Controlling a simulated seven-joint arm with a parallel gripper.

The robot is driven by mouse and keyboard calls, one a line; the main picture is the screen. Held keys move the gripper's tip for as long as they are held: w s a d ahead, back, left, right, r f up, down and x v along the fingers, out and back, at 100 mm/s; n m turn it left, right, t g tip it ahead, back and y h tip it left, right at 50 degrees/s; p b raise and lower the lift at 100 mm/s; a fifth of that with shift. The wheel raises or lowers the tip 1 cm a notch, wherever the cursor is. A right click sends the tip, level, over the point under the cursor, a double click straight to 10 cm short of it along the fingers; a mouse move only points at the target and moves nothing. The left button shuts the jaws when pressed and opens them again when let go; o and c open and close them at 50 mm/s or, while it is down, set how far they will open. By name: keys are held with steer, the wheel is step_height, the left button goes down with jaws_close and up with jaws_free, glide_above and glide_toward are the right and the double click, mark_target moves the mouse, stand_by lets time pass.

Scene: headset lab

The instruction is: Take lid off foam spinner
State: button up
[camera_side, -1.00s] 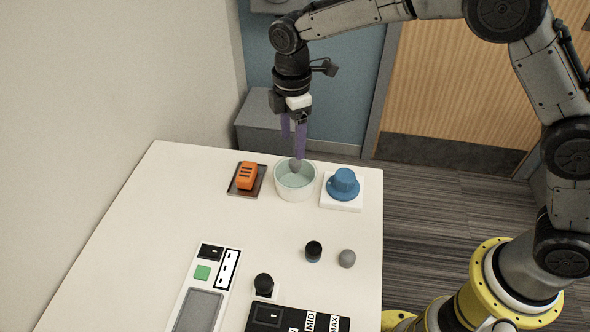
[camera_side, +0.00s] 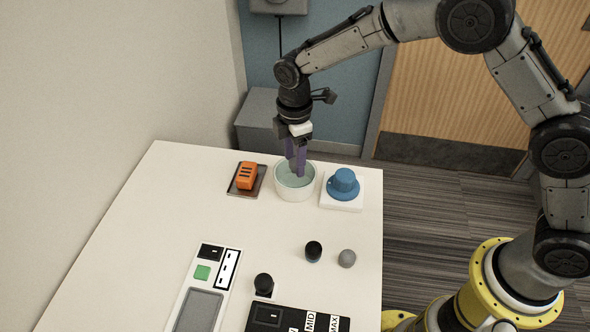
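A round white tub (camera_side: 294,194) with a pale teal top (camera_side: 283,181) stands near the table's far edge; it seems to be the foam spinner, with the teal top as its lid. My gripper (camera_side: 296,172) points down over it, its two purple fingers reaching down to the middle of the top. The fingers hide the grey knob there. They look close together, but I cannot tell whether they are clamped on the knob. The top sits level in the tub's rim.
An orange block (camera_side: 246,176) on a dark tray is left of the tub. A blue knob-shaped piece (camera_side: 343,184) on a white base is right of it. A black piece (camera_side: 314,250) and a grey ball (camera_side: 347,258) stand nearer. Panels fill the front; the table's left side is clear.

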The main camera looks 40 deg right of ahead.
jaws_close()
